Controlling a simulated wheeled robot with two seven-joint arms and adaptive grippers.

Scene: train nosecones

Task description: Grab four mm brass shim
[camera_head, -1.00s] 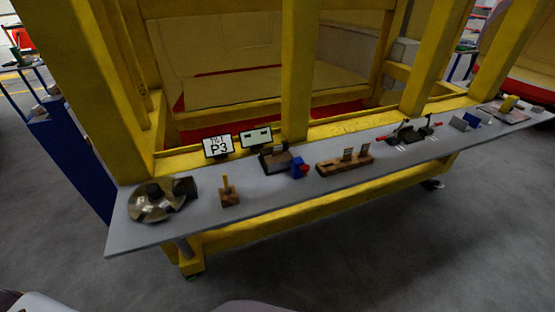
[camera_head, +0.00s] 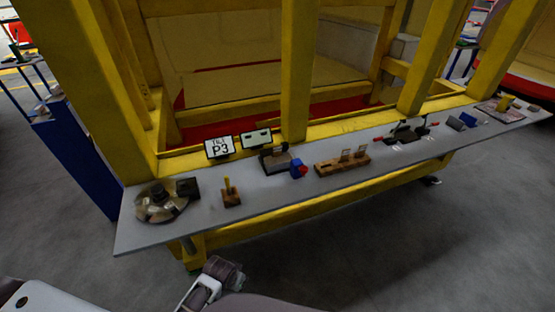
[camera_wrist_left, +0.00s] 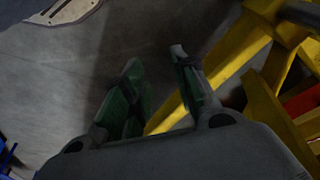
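A wooden block (camera_head: 342,165) with upright thin plates in it stands on the middle of the narrow grey shelf (camera_head: 265,197). The plates are too small to tell whether one is the four mm brass shim. My left gripper (camera_wrist_left: 156,60) is open and empty in the left wrist view. Its green-padded fingers are apart, over the floor and beside the yellow frame. In the head view, part of my left arm shows at the bottom, in front of and below the shelf. My right gripper is not in view.
On the shelf stand a round metal part (camera_head: 160,203), a small wooden block with a yellow peg (camera_head: 231,194), a P3 sign (camera_head: 220,147), a dark tray (camera_head: 275,161), a blue-and-red item (camera_head: 299,170) and a red-handled fixture (camera_head: 408,131). A yellow frame (camera_head: 298,75) rises behind. Floor in front is clear.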

